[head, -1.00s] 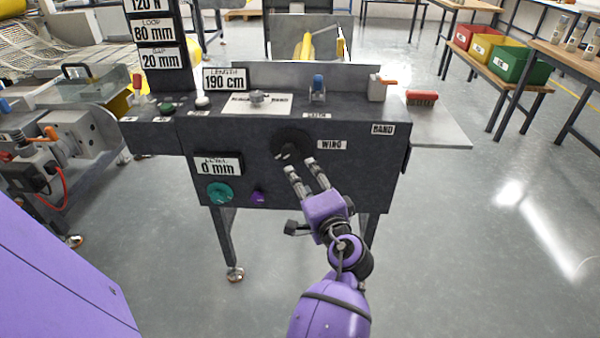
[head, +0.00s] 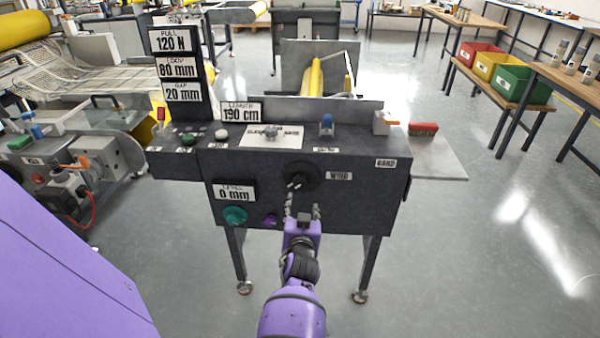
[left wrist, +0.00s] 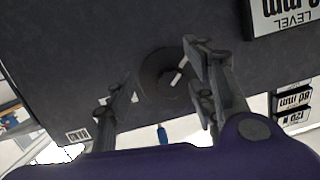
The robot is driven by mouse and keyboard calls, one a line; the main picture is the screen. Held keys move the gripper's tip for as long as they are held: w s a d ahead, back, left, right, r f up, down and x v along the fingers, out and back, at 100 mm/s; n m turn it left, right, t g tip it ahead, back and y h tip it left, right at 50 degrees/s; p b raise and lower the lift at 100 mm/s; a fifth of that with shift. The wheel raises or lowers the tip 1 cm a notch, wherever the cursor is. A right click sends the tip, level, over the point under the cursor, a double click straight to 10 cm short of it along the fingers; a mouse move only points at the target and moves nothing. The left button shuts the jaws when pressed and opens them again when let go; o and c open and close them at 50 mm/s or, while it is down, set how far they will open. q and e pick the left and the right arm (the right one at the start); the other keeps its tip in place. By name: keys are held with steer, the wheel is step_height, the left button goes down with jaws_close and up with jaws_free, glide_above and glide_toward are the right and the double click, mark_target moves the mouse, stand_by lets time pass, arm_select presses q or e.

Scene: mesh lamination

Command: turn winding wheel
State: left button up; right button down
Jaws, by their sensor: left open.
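The winding wheel (head: 304,177) is a dark round knob with a small handle on the front of the dark console, left of the "WIND" label (head: 339,176). My left gripper (head: 302,208) is open and empty, its fingers pointing up just below the wheel. In the left wrist view the wheel (left wrist: 154,88) shows between the two spread fingers (left wrist: 158,82), with a light handle part near the right finger. I cannot tell whether a finger touches the wheel. My right gripper is not in view.
A length sign (head: 242,114) and a blue-topped switch (head: 326,124) are above. The floor right of the console is clear.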

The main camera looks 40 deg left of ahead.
mark_target(302, 184)
arm_select(q)
steer(key=w+a+r+n+t, duration=0.1)
steer(key=w+n, duration=0.1)
steer(key=n, duration=0.1)
steer(key=w+a+r+n, duration=0.1)
steer(key=w+a+n, duration=0.1)
steer(key=w+a+r+n+t, duration=0.1)
steer(key=w+n, duration=0.1)
steer(key=n, duration=0.1)
steer(key=shift+w+a+r+n+t+y+b, duration=0.1)
steer(key=shift+w+a+n+t+y+b, duration=0.2)
steer(key=shift+w+a+y+b, duration=0.1)
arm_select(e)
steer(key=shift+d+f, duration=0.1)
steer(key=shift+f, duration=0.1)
arm_select(q)
steer(key=shift+c, duration=0.4)
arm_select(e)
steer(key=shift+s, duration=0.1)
